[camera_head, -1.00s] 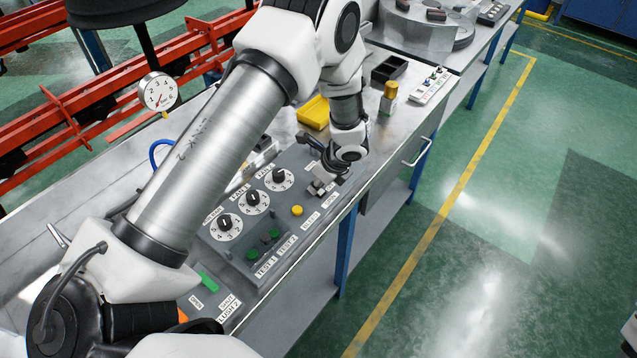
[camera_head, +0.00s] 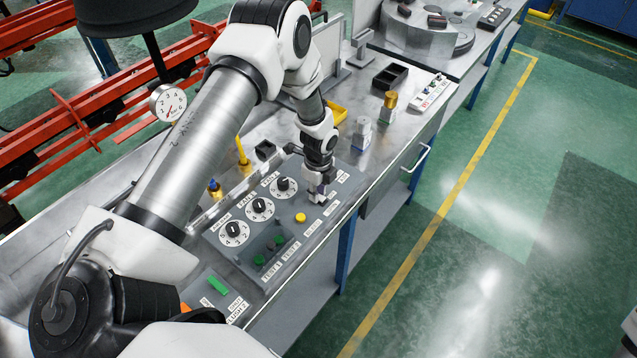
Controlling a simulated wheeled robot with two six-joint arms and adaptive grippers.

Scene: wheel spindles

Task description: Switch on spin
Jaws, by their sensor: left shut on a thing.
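The grey control panel (camera_head: 210,253) lies on the bench, with white-faced knobs, buttons and small labels along its front edge. My left gripper (camera_head: 318,193) points down at the panel's far right end, beyond the yellow button (camera_head: 300,218). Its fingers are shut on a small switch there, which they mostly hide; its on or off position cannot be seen. A small label (camera_head: 343,178) sits just right of the fingers, too small to read surely. My right gripper is not in view.
Black knobs (camera_head: 283,185) stand close left of the gripper. The floor (camera_head: 540,190) at right is clear.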

